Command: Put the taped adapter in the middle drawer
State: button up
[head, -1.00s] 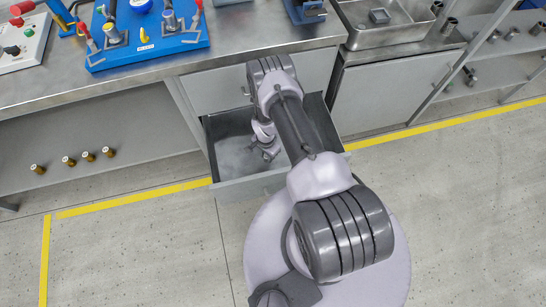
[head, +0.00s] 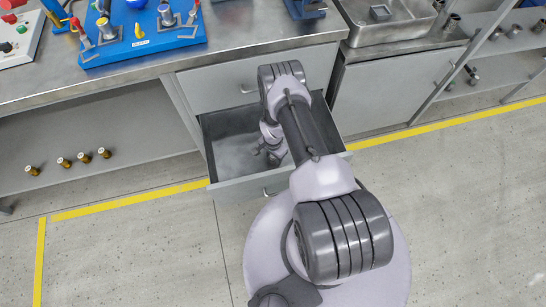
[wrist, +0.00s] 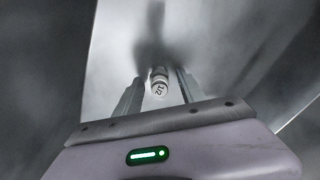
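The taped adapter (wrist: 159,82) shows between my fingers in the wrist view, a small pale cylinder marked "1/2". A gap shows on each side of it, so my gripper (wrist: 160,92) looks open around it, not pressed on it. The middle drawer (head: 230,188) is pulled out below a closed drawer front in the head view. My gripper (head: 272,154) is down inside this drawer, near its middle. The adapter is not clear in the head view. Whether it rests on the drawer floor is hard to tell.
The closed upper drawer (head: 225,84) sits just above my gripper. A blue test board (head: 145,35) and a metal tray (head: 385,28) stand on the bench. Several brass fittings (head: 83,158) are on the lower left shelf. The drawer's left part is bare.

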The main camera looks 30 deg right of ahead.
jog(key=shift+r, duration=0.1)
jog(key=w+a+r+n+t+p, duration=0.1)
jog(key=w+r+p, duration=0.15)
jog(key=r, duration=1.25)
jog(key=w+a+r+n+p, duration=0.1)
jog(key=w+a+r, duration=0.15)
jog(key=r, duration=1.15)
jog(key=w+r+n+t+p, duration=0.1)
jog(key=w+r+p, duration=0.15)
jog(key=r, duration=1.25)
jog(key=s+a+r+n+t, duration=0.1)
jog(key=s+a+r, duration=0.2)
jog(key=r, duration=0.5)
jog(key=s+a+r+n+t, duration=0.1)
jog(key=s+a+r+n, duration=0.2)
jog(key=r, duration=0.6)
jog(key=s+a+r+n+t+y, duration=0.1)
jog(key=s+a+r, duration=0.2)
jog(key=s, duration=0.6)
jog(key=s+a+r+n+y, duration=0.1)
jog(key=s+a+r, duration=0.3)
jog(key=s, duration=0.6)
notch_tip(320, 180, up, 2)
jog(key=shift+n+t, duration=0.3)
jog(key=shift+t, duration=0.1)
